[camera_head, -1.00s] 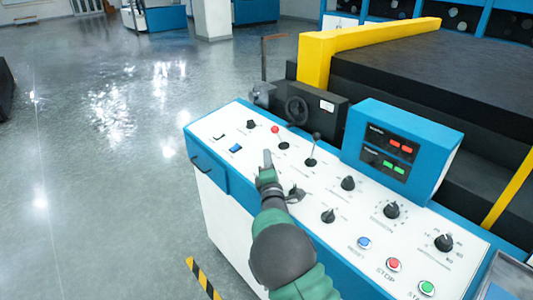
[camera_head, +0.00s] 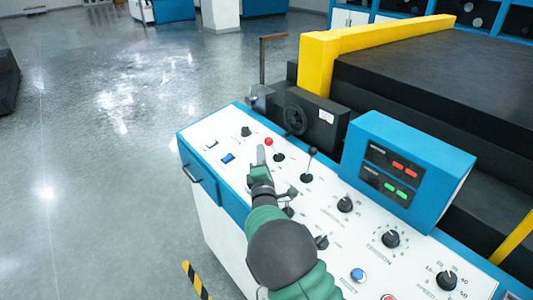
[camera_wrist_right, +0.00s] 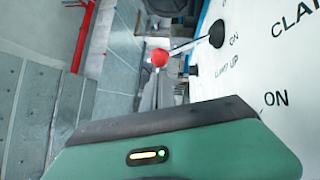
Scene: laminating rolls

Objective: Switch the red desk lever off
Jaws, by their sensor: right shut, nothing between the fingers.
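The red desk lever (camera_head: 268,141) is a thin stem with a red ball knob on the white top of the control desk (camera_head: 312,192). It leans from its black base toward the desk's far left edge. In the right wrist view the red ball (camera_wrist_right: 159,57) and its stem show just beyond the green gripper body. My right gripper (camera_head: 261,156) is shut and empty, with its tip just left of the lever and close below the ball. I cannot tell if they touch. My left gripper is not in view.
A black-knobbed lever (camera_head: 313,151) stands just right of the red one. A blue display box (camera_head: 408,175) rises at the right. Open floor (camera_head: 90,180) lies left of the desk.

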